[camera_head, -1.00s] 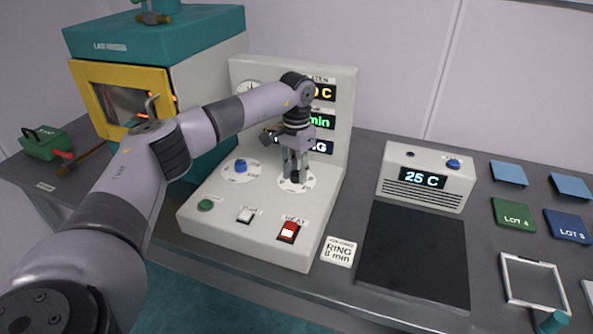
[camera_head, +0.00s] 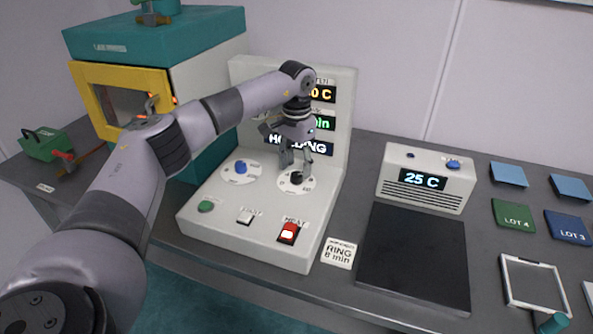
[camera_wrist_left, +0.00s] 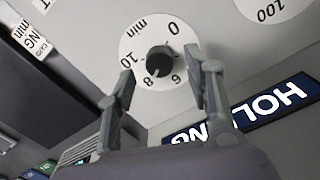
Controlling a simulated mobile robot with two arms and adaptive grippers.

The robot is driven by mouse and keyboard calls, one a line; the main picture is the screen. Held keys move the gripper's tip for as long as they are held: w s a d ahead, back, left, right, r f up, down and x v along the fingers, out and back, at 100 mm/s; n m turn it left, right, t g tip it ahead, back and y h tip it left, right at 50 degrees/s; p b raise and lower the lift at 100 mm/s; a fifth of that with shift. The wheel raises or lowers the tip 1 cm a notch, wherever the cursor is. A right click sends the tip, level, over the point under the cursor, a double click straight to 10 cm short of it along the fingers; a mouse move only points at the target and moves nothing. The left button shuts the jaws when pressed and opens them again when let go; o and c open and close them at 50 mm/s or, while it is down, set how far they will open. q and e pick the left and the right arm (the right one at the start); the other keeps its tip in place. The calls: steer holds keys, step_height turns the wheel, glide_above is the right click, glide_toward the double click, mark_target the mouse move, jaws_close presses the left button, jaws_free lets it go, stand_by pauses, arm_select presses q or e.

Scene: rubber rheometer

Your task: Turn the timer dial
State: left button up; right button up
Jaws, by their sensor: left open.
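The timer dial is a black knob (camera_wrist_left: 159,61) on a white round scale marked "min" with 0, 6, 8 and 10; its pointer lies near 8. In the head view the black knob (camera_head: 296,178) sits on the right-hand scale of the white control panel (camera_head: 215,215). My left gripper (camera_head: 294,160) is open just above the dial. In the left wrist view its two fingers (camera_wrist_left: 162,85) stand apart on either side of the knob, with nothing between them gripped. My right gripper is not in view.
A blue knob (camera_head: 240,167) sits left of the dial. A green button (camera_head: 206,206), a white switch (camera_head: 245,216) and a red HEAT switch (camera_head: 288,232) are on the panel front. The upright display panel (camera_head: 343,90) stands close behind the gripper, showing "HOLDING". A "RING 8 min" card (camera_head: 339,252) lies beside the panel.

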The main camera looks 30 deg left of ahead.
mark_target(295, 174)
arm_select(q)
step_height(295, 174, up, 9)
steer(key=shift+r, duration=0.2)
steer(key=shift+s, duration=0.1)
steer(key=shift+f, duration=0.1)
stand_by(0.6)
